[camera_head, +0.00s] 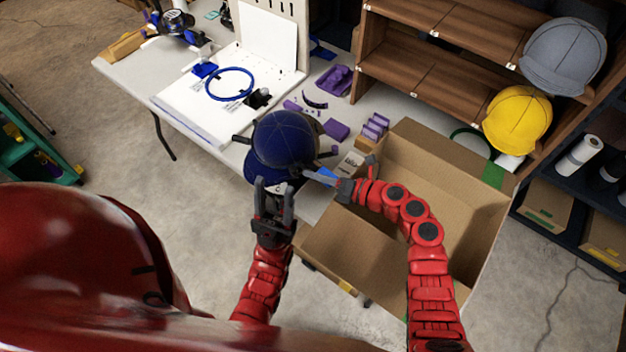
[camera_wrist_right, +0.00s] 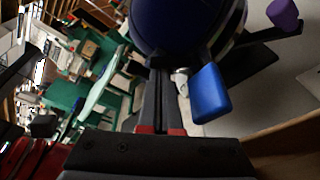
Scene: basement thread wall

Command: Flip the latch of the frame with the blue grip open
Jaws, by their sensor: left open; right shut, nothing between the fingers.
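A navy blue cap (camera_head: 286,140) sits at the front edge of the white table, its brim toward me. A blue grip (camera_wrist_right: 210,93) with a small metal piece at its base shows under the dark dome of the cap in the right wrist view. In the head view the blue grip (camera_head: 325,177) is partly covered by my right gripper. My right gripper (camera_head: 318,176) is shut and empty, its fingers close beside the grip; contact is unclear. My left gripper (camera_head: 273,190) is open and empty in front of the brim. The latch's own position is hard to make out.
A large open cardboard box (camera_head: 450,180) stands right of the cap, under my right arm. A purple-tipped dark arm (camera_wrist_right: 283,14) sticks out beyond the blue grip. A blue hoop (camera_head: 230,83) lies farther back. Shelves with a yellow cap (camera_head: 518,118) stand at the back right.

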